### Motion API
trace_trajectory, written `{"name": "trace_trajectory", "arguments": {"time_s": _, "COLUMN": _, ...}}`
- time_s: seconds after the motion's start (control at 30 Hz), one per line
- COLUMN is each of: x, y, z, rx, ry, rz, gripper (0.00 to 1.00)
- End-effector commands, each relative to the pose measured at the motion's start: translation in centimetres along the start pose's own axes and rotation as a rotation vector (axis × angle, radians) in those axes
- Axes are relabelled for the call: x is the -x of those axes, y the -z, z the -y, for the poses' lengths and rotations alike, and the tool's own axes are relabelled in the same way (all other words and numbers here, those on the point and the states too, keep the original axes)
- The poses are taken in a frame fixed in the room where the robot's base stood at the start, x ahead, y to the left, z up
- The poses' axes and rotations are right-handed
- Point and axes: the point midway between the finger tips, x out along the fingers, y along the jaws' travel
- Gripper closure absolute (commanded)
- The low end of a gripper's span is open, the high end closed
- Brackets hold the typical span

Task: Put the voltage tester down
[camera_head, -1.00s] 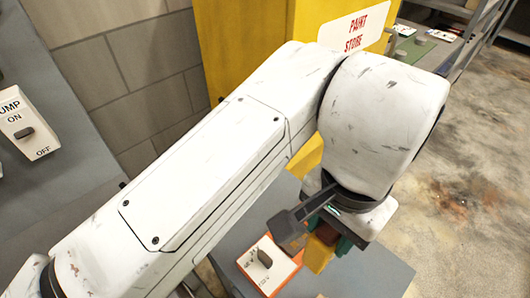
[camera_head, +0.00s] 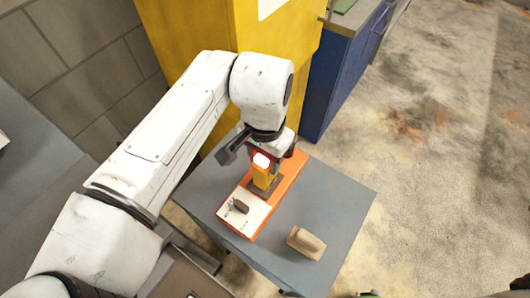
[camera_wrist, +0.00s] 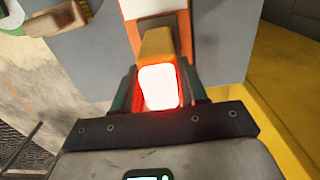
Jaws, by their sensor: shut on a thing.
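The voltage tester (camera_head: 263,177) is a yellow block with a glowing red-white end. My gripper (camera_head: 270,153) is shut on it, above an orange board (camera_head: 287,183) on a grey table. In the wrist view the tester (camera_wrist: 157,46) sits between my two dark green fingers (camera_wrist: 160,95), its glowing end facing the camera. Its far end points down at the board near a dark square patch; I cannot tell whether they touch.
A wooden block-like tool (camera_head: 305,242) lies on the grey table (camera_head: 340,205), right of the board. The table is bare around it. A yellow cabinet (camera_head: 205,25) stands behind, with a blue cabinet (camera_head: 345,75) to its right. Stained concrete floor (camera_head: 430,150) is open at right.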

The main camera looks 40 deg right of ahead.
Motion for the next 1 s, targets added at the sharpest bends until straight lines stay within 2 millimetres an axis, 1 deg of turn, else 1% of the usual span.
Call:
{"name": "trace_trajectory", "arguments": {"time_s": 0.33, "x": -0.4, "y": 0.0, "z": 0.0, "rx": 0.001, "ry": 0.0, "rz": -0.001, "gripper": 1.0}}
{"name": "trace_trajectory", "arguments": {"time_s": 0.37, "x": -0.4, "y": 0.0, "z": 0.0, "rx": 0.001, "ry": 0.0, "rz": -0.001, "gripper": 0.57}}
{"name": "trace_trajectory", "arguments": {"time_s": 0.6, "x": -0.3, "y": 0.0, "z": 0.0, "rx": 0.001, "ry": 0.0, "rz": 0.0, "gripper": 0.34}}
{"name": "trace_trajectory", "arguments": {"time_s": 0.63, "x": -0.3, "y": 0.0, "z": 0.0, "rx": 0.001, "ry": 0.0, "rz": 0.0, "gripper": 0.32}}
{"name": "trace_trajectory", "arguments": {"time_s": 0.87, "x": -0.2, "y": 0.0, "z": 0.0, "rx": 0.001, "ry": 0.001, "rz": 0.0, "gripper": 0.32}}
{"name": "trace_trajectory", "arguments": {"time_s": 1.0, "x": 0.6, "y": 0.0, "z": 0.1, "rx": 0.001, "ry": 0.002, "rz": -0.001, "gripper": 0.32}}
